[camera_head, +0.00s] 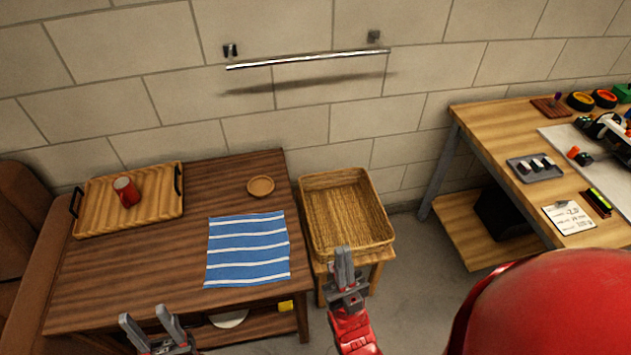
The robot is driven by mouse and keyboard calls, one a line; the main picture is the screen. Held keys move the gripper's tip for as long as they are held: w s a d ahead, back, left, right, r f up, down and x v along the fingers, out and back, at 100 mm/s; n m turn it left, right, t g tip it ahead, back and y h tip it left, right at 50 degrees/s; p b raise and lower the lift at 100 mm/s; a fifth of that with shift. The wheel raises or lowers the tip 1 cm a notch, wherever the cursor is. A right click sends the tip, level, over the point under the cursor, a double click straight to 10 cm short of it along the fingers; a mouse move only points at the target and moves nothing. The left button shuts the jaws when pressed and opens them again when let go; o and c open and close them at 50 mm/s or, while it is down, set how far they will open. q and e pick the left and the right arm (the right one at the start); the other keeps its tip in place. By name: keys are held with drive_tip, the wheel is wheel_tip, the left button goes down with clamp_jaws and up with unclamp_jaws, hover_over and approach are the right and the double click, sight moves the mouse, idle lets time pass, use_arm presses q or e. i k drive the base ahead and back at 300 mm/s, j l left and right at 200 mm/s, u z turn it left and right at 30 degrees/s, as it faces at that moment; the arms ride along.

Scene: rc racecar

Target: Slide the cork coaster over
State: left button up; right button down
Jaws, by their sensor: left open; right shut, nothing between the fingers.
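The cork coaster (261,186) is a small round tan disc lying flat on the dark wooden table (110,265), near its far right corner. A blue cloth with white stripes (247,250) lies just in front of it, apart from it. My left gripper (148,318) is open and empty at the table's front edge, well short of the coaster. My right gripper (344,262) is shut with nothing in it, in front of the wicker basket, to the right of the table.
A wooden tray (150,212) with dark handles holds a red can (126,191) at the table's back left. An apparently empty wicker basket (312,228) stands right of the table. A workbench (490,122) with parts is farther right. A metal rail (308,59) is on the wall.

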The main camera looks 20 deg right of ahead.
sight(262, 187)
drive_tip(key=z, duration=0.2)
drive_tip(key=i+l+u, duration=0.3)
drive_tip(key=i+l, duration=0.35)
drive_tip(key=i, duration=0.05)
